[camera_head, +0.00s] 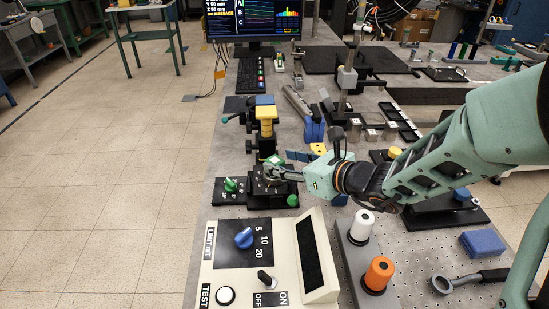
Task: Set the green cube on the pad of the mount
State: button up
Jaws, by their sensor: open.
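A small green piece with a pale top (276,159), which looks like the green cube, shows at the tip of my gripper (275,172). It sits over a black block (262,189) that looks like the mount. My gripper reaches in from the right, low over this block, with its jaws open. The fingers partly hide the block's top, so I cannot tell the pad apart or whether the cube rests on it.
A cream control box (213,262) with a blue knob (243,238) stands in front. White (362,225) and orange (379,273) knobs stand to its right. A yellow and blue fixture (265,112) stands just behind the mount. Open floor lies left of the bench.

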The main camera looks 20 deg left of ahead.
jog(key=v, duration=0.7)
jog(key=shift+d+r+p, duration=0.15)
jog(key=shift+d+p, duration=0.2)
jog(key=shift+p, duration=0.1)
